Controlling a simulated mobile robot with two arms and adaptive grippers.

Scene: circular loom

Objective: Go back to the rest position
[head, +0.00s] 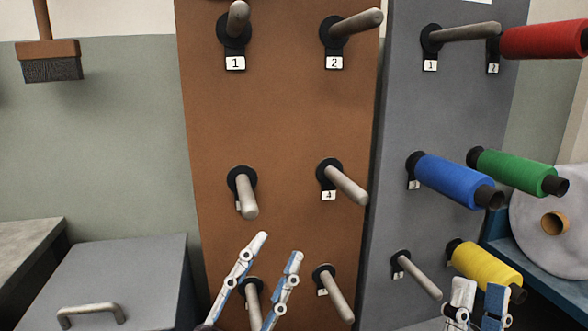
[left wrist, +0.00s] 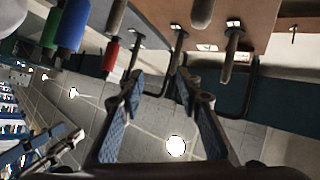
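My left gripper (head: 279,245) is at the bottom middle of the head view, in front of the lower pegs of the brown panel (head: 277,120). Its two fingers are apart and nothing is between them. The left wrist view also shows this gripper (left wrist: 160,80) open and empty. My right gripper (head: 480,284) is at the bottom right of the head view, in front of the grey panel (head: 400,140). Its fingertips are apart with nothing visible between them. Its lower part is cut off by the frame.
The grey panel carries red (head: 545,40), blue (head: 455,180), green (head: 513,170) and yellow (head: 485,267) spools on pegs. Bare pegs jut from the brown panel, one close behind my left gripper. A grey box with a handle (head: 90,310) stands left. A brush (head: 50,62) hangs on the wall.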

